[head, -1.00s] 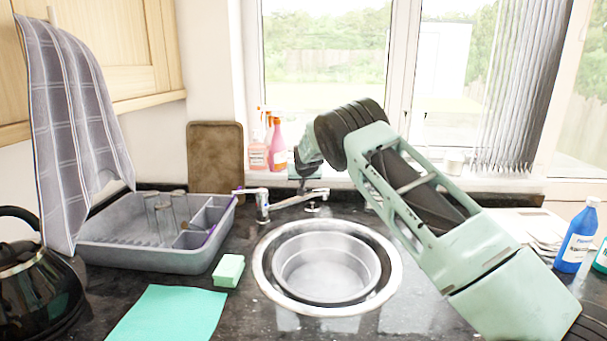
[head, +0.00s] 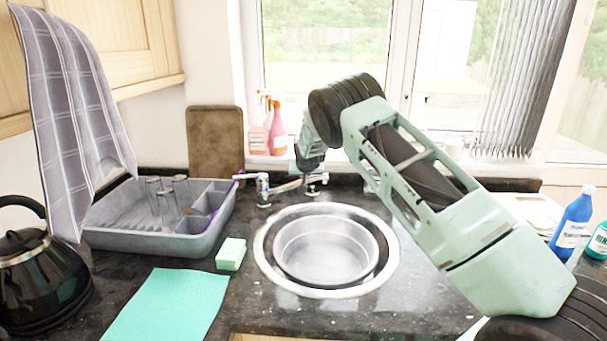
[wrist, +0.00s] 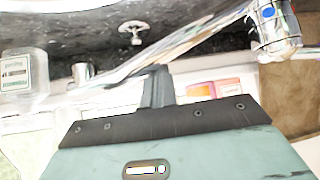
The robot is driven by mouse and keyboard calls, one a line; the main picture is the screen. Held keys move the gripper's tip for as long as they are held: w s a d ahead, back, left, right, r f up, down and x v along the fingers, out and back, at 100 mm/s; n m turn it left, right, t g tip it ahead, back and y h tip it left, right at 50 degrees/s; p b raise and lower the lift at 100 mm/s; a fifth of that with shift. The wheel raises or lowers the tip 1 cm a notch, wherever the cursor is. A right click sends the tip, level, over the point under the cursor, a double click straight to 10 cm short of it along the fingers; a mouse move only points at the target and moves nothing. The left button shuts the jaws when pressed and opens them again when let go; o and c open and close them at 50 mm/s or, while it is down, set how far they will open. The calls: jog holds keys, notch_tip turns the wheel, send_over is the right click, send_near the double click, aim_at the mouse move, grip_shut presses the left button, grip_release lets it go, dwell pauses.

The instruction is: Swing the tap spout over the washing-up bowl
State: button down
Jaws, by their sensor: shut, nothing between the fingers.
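The chrome tap (head: 263,188) stands behind the sink. Its spout (head: 288,186) points right along the back of the counter, behind the bowl rather than over it. The round grey washing-up bowl (head: 327,250) sits in the sink. My gripper (head: 307,172) is shut and empty, low beside the spout near its outer half. In the wrist view, the closed fingers (wrist: 156,88) are right at the spout (wrist: 125,72); I cannot tell whether they touch. The tap body (wrist: 272,30) is at upper right there. My gripper hides part of the spout in the head view.
A grey dish rack (head: 120,228) with glasses stands left, beside a green-and-white sponge (head: 231,254) and a teal cloth (head: 165,305). Spray bottles (head: 275,130) stand on the sill behind. A blue bottle (head: 573,222) is at right. A chrome knob (wrist: 133,30) sits near the spout.

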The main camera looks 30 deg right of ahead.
jog(key=shift+a, duration=0.15)
jog(key=shift+s+a+m+h+b, duration=0.15)
jog(key=shift+s+m+h+b, duration=0.15)
jog(key=shift+m, duration=0.1)
jog(key=shift+s, duration=0.1)
jog(key=s+a+m+g+h+b, duration=0.1)
jog(key=s+a+m+b, duration=0.1)
jog(key=s+a+b, duration=0.2)
jog(key=shift+s+a+h+b, duration=0.35)
jog(key=shift+s+a, duration=0.15)
jog(key=shift+a, duration=1.05)
